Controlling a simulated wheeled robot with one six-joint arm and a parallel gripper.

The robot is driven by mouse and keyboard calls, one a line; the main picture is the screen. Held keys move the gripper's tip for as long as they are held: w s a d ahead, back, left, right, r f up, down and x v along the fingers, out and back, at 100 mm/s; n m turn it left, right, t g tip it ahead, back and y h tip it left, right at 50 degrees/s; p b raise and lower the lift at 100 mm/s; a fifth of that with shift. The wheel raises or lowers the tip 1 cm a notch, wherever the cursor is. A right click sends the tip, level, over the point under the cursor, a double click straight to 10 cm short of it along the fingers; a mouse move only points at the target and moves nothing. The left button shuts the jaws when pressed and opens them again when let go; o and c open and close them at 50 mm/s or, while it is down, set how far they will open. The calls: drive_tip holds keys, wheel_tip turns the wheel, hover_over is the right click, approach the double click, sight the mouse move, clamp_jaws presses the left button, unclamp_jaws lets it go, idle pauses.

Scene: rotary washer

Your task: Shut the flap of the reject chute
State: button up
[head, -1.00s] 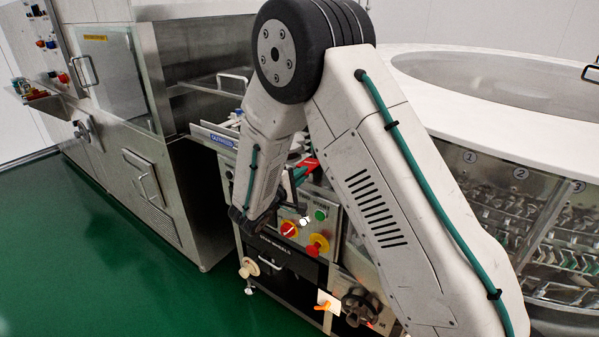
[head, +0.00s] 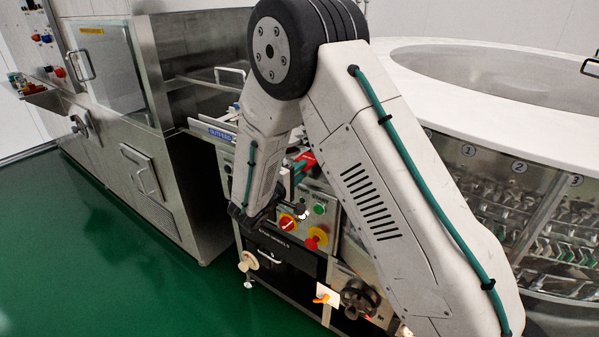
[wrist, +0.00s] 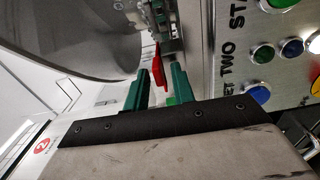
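My gripper (wrist: 159,76) has two green fingers, set apart and open. A thin red piece (wrist: 158,66) shows at the gap between the fingertips in the wrist view; whether it touches them I cannot tell. The red piece also shows in the head view (head: 305,159), behind my forearm and above the control panel. It may be the chute flap, but no readable label confirms this. My arm hides much of the area around it in the head view.
The control panel (head: 327,213) has a red-and-yellow button (head: 317,239) and a green button (head: 319,209). The round washer (head: 450,150) stands right. A steel cabinet (head: 175,190) with a handled panel (head: 142,172) stands left. Green floor (head: 110,270) is clear at front left.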

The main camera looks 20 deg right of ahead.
drive_tip(key=v, duration=0.7)
drive_tip(key=shift+s+a, duration=0.25)
drive_tip(key=shift+a, duration=0.1)
idle(0.4)
